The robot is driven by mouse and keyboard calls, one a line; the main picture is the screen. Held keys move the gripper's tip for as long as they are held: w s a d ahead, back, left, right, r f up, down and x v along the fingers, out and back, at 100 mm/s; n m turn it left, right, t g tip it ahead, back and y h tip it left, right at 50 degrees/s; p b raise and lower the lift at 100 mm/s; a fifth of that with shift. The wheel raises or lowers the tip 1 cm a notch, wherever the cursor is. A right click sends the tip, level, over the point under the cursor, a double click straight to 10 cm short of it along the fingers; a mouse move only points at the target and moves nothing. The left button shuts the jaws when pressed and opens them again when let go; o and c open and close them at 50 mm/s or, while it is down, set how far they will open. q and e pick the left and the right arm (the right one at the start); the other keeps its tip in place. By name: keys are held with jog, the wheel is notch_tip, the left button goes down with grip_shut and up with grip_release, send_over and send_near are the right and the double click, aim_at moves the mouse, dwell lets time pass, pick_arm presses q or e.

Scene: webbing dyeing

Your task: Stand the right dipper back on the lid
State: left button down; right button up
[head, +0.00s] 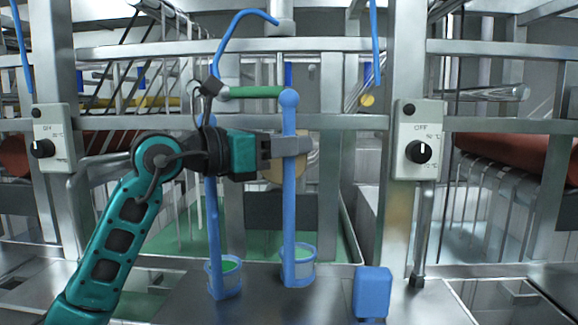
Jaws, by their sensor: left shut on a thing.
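The right dipper is a blue upright handle (289,195) with a round knob on top and a blue cup (299,270), green inside, at its foot. My left gripper (292,146) reaches in from the left and is shut on the upper part of this handle. The left dipper (213,225), also blue with a green-filled cup, stands upright to the left, partly behind my arm. The grey metal lid (260,305) spreads below both cups. I cannot tell whether the right cup touches it. My right gripper is out of view.
A blue block (373,291) is at the lid's right side. A green bar (255,91) lies level beside the right dipper's knob. Control boxes with black knobs (418,152) are mounted on posts at left and right. Metal rails cross behind.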

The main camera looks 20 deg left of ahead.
aim_at(284, 165)
pick_arm(q)
jog(key=shift+f, duration=1.55)
jog(key=shift+f, duration=0.15)
jog(key=c, duration=0.9)
grip_release()
